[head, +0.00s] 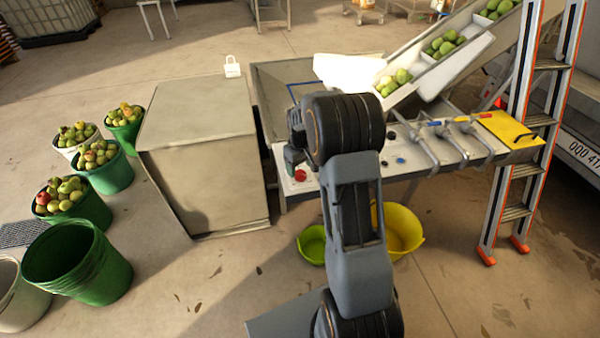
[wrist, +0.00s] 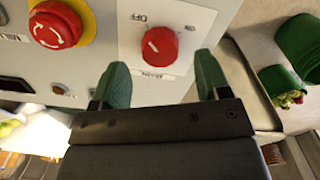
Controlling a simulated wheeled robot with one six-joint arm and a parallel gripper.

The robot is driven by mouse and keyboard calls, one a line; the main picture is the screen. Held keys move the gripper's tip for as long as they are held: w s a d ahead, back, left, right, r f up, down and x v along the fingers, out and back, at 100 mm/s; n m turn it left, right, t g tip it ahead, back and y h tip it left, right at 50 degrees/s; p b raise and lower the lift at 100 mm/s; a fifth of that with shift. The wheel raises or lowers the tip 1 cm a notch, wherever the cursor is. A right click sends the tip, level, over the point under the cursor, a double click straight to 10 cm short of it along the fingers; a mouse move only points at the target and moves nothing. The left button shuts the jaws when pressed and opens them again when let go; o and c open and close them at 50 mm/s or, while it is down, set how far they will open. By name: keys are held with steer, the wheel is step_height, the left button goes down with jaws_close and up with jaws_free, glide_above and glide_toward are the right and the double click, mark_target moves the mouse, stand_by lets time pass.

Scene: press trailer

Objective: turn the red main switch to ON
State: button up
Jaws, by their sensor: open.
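The red main switch (wrist: 162,43) is a round knob on a white label plate in the wrist view. A short white mark shows on the left part of its face. The plate carries small lettering that reads OFF near the upper left and more, hard to read, below the knob. My gripper (wrist: 162,76) is open, with its green fingers on either side below the knob. Nothing is between the fingers, and whether they touch the knob cannot be told. In the head view my gripper (head: 293,156) is partly hidden by my arm, and the switch cannot be made out.
A red emergency stop button (wrist: 56,24) on a yellow base sits left of the switch on the same panel. Green buckets of fruit (head: 104,178) and a grey metal box (head: 200,135) stand left of the control table. Yellow tub (head: 405,232) stands below it.

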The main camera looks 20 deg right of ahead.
mark_target(300, 175)
steer(key=shift+f, duration=1.45)
steer(key=c, duration=0.9)
